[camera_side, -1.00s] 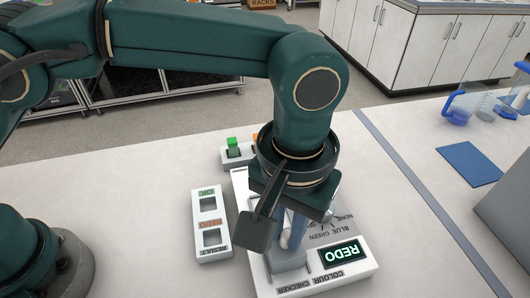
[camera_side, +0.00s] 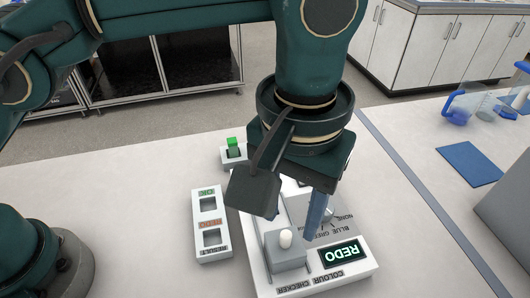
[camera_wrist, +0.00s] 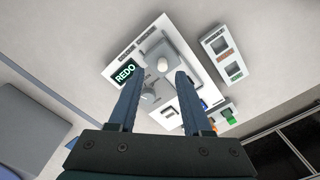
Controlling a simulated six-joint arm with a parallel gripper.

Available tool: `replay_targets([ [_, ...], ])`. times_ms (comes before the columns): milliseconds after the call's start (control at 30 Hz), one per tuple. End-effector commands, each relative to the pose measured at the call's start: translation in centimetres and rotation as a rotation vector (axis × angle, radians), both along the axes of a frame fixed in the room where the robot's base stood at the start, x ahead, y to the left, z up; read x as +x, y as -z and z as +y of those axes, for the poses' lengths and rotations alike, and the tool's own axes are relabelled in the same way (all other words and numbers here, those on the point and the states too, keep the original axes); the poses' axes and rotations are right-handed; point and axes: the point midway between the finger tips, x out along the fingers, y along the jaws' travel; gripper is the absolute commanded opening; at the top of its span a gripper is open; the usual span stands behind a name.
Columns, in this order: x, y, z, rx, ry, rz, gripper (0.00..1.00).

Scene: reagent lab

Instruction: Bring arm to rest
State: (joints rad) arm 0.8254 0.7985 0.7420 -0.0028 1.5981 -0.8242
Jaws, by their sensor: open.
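My gripper (camera_wrist: 157,100) is open and empty, its two blue fingers apart in the wrist view. In the side view one blue finger (camera_side: 316,214) shows above the colour checker (camera_side: 318,282); the rest is behind the dark wrist parts. The checker is a white box with a lit screen (camera_side: 342,254) reading REDO and a dial (camera_wrist: 150,95) marked with colour names. A pale rounded top (camera_side: 286,238) stands up out of the grey block on the checker, clear of my fingers.
The white result tray (camera_side: 197,233) with OK and REDO slots lies left of the checker. A green button (camera_side: 233,147) stands behind it. A blue mat (camera_side: 470,164) and a blue-based jug (camera_side: 459,106) are at the right.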

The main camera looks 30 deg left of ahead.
Motion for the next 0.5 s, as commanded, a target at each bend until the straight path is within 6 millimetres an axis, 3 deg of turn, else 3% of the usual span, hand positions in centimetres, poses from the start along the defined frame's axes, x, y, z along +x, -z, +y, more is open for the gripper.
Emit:
replay_targets([
  [433,0.3,-0.4,0.3,-0.001,-0.011,-0.001,0.49],
  [500,1.2,-1.6,0.9,-0.024,-0.040,-0.023,0.49],
])
